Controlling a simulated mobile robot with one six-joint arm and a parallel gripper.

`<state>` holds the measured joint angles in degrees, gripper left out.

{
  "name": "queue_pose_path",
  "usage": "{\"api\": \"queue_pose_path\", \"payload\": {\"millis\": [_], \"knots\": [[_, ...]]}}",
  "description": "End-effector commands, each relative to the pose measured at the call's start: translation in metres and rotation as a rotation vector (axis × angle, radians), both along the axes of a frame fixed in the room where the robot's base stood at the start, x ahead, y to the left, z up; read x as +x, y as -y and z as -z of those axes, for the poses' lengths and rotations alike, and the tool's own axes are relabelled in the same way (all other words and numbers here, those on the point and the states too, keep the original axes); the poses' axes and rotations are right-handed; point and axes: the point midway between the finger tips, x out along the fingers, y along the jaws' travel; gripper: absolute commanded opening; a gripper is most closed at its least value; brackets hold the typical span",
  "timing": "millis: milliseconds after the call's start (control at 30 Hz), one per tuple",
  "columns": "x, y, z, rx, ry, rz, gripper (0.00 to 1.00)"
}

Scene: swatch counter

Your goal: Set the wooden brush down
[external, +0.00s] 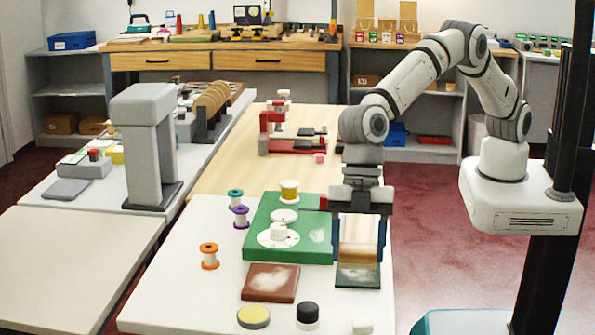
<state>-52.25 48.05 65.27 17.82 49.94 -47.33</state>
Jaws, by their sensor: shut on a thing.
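My gripper (360,252) points straight down over the right side of the near white counter. It is shut on the wooden brush (359,232), a light brown block between the two dark fingers. The brush is just above or against a dark green swatch (358,279) with a pale smear; I cannot tell whether they touch. The fingers hide the brush's sides.
A brown swatch (270,282), yellow-topped tin (253,317), black-capped jar (307,315) and orange spool (209,255) stand nearby. The counter's front left is clear.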

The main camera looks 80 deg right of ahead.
Motion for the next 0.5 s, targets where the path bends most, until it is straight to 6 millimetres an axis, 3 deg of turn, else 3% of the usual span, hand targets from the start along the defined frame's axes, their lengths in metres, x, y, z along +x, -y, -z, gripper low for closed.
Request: {"api": "queue_pose_path", "payload": {"millis": [267, 367, 500], "knots": [[0.006, 0.007, -0.010, 0.000, -0.001, 0.017, 0.37], [0.023, 0.026, -0.010, -0.002, 0.000, 0.063, 0.37], [0.062, 0.076, -0.010, -0.005, 0.000, 0.181, 0.37]]}}
